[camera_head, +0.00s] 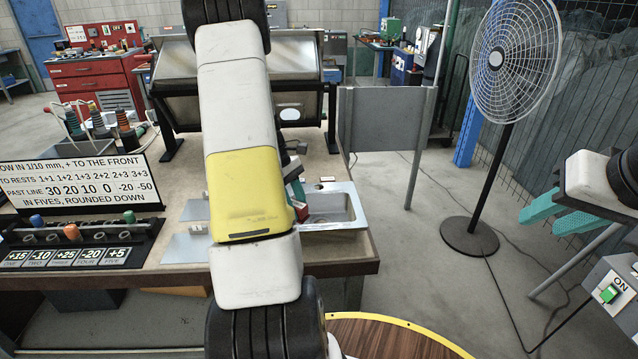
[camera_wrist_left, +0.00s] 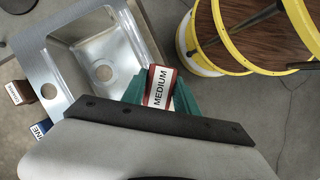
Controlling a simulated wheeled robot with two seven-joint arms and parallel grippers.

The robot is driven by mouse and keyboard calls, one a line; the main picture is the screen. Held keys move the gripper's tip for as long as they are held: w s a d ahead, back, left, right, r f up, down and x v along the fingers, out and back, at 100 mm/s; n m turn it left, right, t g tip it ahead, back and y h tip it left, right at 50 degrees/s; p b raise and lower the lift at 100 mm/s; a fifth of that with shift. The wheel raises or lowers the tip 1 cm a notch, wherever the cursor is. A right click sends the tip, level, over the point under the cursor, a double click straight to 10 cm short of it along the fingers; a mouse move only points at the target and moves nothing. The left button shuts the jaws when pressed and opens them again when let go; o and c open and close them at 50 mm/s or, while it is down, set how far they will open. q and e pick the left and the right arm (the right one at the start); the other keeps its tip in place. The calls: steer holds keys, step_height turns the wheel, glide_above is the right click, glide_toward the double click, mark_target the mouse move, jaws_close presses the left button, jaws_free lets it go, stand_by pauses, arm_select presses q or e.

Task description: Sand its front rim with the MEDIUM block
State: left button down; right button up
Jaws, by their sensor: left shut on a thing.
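The steel sink (camera_head: 343,212) sits in the bench at its front edge; its basin and drain also show in the wrist view (camera_wrist_left: 88,50). My left gripper (camera_wrist_left: 160,92) is shut on the MEDIUM block, a reddish block with a white label (camera_wrist_left: 160,86). In the head view the gripper (camera_head: 298,197) is partly hidden by my left arm, with the red block (camera_head: 301,212) by the sink's left part. In the wrist view the block is near the sink's lower right corner; I cannot tell whether it touches the rim. My right gripper (camera_head: 565,212) is open and empty at far right.
A brown labelled block (camera_wrist_left: 20,92) and a blue-labelled one (camera_wrist_left: 42,129) lie beside the sink. A sign board (camera_head: 80,185) and a rack of coloured pegs (camera_head: 70,243) stand on the bench's left. A fan (camera_head: 490,130) and a switch box (camera_head: 608,295) are right.

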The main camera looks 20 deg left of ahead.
arm_select(q)
steer(key=shift+r, duration=2.05)
steer(key=shift+w, duration=0.1)
